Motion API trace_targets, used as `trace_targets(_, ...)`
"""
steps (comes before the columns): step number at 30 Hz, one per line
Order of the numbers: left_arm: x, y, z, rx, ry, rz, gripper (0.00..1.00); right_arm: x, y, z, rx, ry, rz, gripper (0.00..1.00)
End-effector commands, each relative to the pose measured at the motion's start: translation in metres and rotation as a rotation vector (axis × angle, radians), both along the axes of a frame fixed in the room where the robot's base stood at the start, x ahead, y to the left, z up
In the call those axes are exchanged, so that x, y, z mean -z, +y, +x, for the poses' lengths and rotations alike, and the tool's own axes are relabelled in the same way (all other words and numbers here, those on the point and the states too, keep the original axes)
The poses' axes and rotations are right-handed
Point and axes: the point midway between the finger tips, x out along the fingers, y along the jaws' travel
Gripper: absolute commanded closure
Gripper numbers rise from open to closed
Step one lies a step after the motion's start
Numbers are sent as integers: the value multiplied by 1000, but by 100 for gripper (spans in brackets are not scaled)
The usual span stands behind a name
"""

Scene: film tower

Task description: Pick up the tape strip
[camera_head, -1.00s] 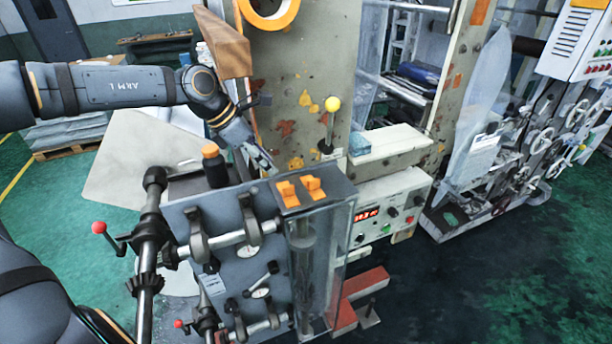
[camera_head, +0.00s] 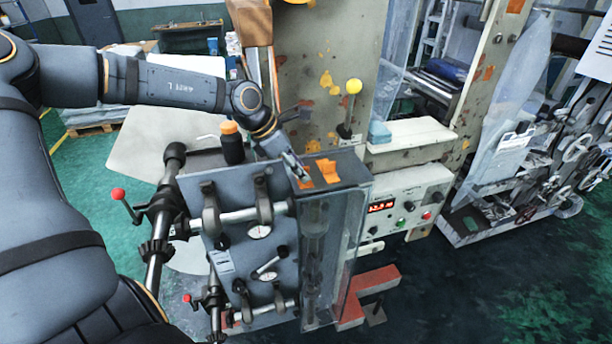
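Two small orange pieces, which look like tape strips, lie on the dark top of the grey machine box (camera_head: 345,170). One orange strip (camera_head: 326,169) is at the right; the other orange strip (camera_head: 306,184) is at the left and partly hidden by my gripper. My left gripper (camera_head: 297,168) reaches in from the left, its fingertips pointing down at the left strip. They are at or just above it; contact is not clear. The fingers are too small to show whether they are open or shut. My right gripper is not in view.
A black bottle with an orange cap (camera_head: 232,143) stands left of the gripper. A yellow-knobbed lever (camera_head: 352,100) rises behind the box. A control panel (camera_head: 400,208) is at its right. Rollers and red-knobbed handles (camera_head: 119,194) are at the front left.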

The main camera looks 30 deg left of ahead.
Motion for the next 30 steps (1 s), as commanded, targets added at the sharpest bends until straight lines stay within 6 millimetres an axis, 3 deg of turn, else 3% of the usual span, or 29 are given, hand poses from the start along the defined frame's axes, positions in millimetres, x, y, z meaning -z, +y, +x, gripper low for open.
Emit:
trace_targets(3, 2, 0, 0, 0, -1, 0, 66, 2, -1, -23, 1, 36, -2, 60)
trace_targets(7, 1, 0, 0, 0, -1, 0, 67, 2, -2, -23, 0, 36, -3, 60)
trace_targets(15, 1, 0, 0, 0, -1, -1, 100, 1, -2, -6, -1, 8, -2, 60)
trace_targets(30, 2, 2, 0, -1, 0, 0, 100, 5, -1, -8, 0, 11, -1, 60)
